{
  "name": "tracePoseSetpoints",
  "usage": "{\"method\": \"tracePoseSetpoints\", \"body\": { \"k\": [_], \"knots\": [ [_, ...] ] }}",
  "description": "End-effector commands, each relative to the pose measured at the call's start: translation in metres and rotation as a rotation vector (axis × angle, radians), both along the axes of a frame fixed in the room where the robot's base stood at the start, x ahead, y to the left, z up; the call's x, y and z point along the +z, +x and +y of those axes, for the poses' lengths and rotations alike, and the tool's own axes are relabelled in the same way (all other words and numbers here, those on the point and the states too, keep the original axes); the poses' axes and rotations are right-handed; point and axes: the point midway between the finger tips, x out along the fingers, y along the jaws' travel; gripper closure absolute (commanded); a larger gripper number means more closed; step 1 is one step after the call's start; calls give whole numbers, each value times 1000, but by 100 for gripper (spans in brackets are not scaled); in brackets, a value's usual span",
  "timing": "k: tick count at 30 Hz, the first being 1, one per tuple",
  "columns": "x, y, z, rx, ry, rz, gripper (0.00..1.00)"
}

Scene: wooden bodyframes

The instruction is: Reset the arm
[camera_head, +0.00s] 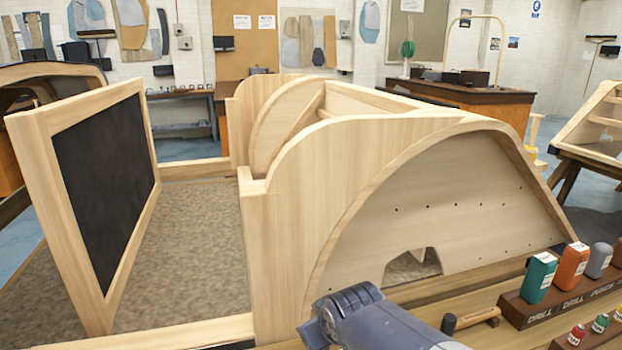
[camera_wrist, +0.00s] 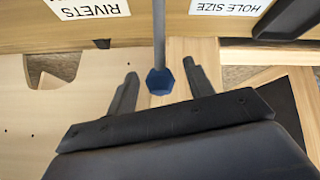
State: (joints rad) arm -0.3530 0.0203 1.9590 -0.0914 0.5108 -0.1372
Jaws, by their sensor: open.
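My gripper (camera_wrist: 160,68) shows in the wrist view with its two dark fingers spread apart. A grey rod (camera_wrist: 159,30) with a blue six-sided end (camera_wrist: 160,82) shows between the fingers. The fingers do not visibly close on it, and I cannot tell what the rod belongs to. My blue-grey arm (camera_head: 375,325) crosses the bottom of the head view in front of the wooden bodyframe. My gripper is not visible in the head view.
The curved wooden bodyframe (camera_head: 330,165) fills the middle. A dark-panelled door frame (camera_head: 105,170) stands at left. Coloured bottles (camera_head: 539,277) stand in a labelled rack (camera_head: 530,312) at right, near a hammer (camera_head: 475,319). "RIVETS" (camera_wrist: 90,9) and "HOLE SIZE" (camera_wrist: 230,7) labels show in the wrist view.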

Motion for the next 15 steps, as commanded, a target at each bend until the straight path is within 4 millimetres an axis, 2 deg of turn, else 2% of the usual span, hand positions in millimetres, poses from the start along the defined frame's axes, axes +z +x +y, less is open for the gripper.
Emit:
{"method": "tracePoseSetpoints", "body": {
  "k": [15],
  "knots": [
    [-18, 21, 6, -1, -66, 229, 50]
  ]
}}
